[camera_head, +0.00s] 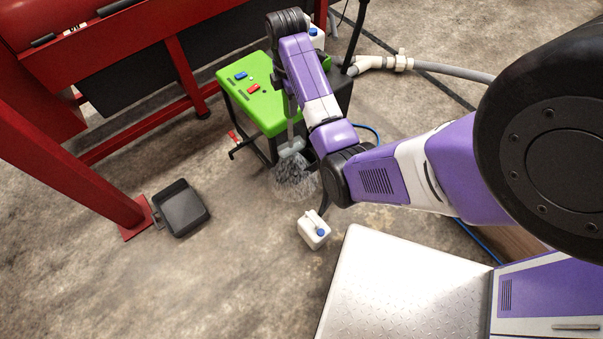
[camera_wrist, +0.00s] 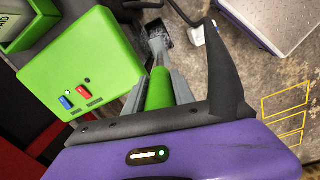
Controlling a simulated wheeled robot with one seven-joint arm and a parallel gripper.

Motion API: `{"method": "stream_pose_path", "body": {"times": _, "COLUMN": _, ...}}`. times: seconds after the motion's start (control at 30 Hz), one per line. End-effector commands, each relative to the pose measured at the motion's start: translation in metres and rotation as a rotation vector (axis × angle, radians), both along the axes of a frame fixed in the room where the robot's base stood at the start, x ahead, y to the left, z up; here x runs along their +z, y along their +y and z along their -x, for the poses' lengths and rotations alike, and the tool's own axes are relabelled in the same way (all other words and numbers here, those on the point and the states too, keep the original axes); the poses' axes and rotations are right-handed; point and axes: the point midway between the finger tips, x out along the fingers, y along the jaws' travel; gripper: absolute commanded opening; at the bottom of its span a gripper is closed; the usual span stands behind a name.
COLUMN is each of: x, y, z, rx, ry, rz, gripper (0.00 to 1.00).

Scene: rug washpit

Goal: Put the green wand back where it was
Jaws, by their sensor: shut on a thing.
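The green wand (camera_wrist: 159,88) shows its green grip in the wrist view, held between the two grey fingers of my gripper (camera_wrist: 160,80). My gripper is shut on it. Beyond the grip is a grey end with a dark, bristly or speckled patch (camera_wrist: 155,34). In the head view, a grey end (camera_head: 291,147) hangs below my arm beside the green-topped machine, with a blurred grey mass (camera_head: 294,177) under it near the floor. My arm hides the green grip and the fingers there. I cannot tell whether the wand touches the machine.
The green-topped machine (camera_head: 246,108) has red and blue switches. A small white canister (camera_head: 313,230) stands on the floor, and a black tray (camera_head: 181,208) lies left. A red frame (camera_head: 75,175) bounds the left; a grey hose (camera_head: 440,70) runs behind. Floor between tray and canister is clear.

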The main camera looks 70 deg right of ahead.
Motion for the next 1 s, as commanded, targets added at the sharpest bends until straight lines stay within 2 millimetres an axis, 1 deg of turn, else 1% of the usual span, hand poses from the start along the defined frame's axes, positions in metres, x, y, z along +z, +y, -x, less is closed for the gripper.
{"method": "stream_pose_path", "body": {"times": 0.03, "x": 0.003, "y": -0.010, "z": 0.006, "rx": 0.018, "ry": 0.000, "rz": -0.005, "gripper": 0.00}}
{"method": "stream_pose_path", "body": {"times": 0.13, "x": 0.008, "y": -0.023, "z": 0.016, "rx": 0.056, "ry": 0.007, "rz": -0.018, "gripper": 0.00}}
{"method": "stream_pose_path", "body": {"times": 0.27, "x": 0.011, "y": -0.031, "z": 0.023, "rx": 0.087, "ry": 0.013, "rz": -0.027, "gripper": 0.00}}
{"method": "stream_pose_path", "body": {"times": 0.37, "x": 0.003, "y": -0.033, "z": 0.025, "rx": 0.096, "ry": 0.016, "rz": -0.031, "gripper": 0.00}}
{"method": "stream_pose_path", "body": {"times": 0.47, "x": -0.017, "y": -0.032, "z": 0.026, "rx": 0.098, "ry": 0.018, "rz": -0.033, "gripper": 0.00}}
{"method": "stream_pose_path", "body": {"times": 0.8, "x": -0.099, "y": -0.032, "z": 0.026, "rx": 0.096, "ry": 0.017, "rz": -0.032, "gripper": 0.00}}
{"method": "stream_pose_path", "body": {"times": 0.9, "x": -0.120, "y": -0.032, "z": 0.025, "rx": 0.096, "ry": 0.017, "rz": -0.032, "gripper": 0.00}}
{"method": "stream_pose_path", "body": {"times": 1.0, "x": -0.135, "y": -0.032, "z": 0.025, "rx": 0.096, "ry": 0.016, "rz": -0.031, "gripper": 0.00}}
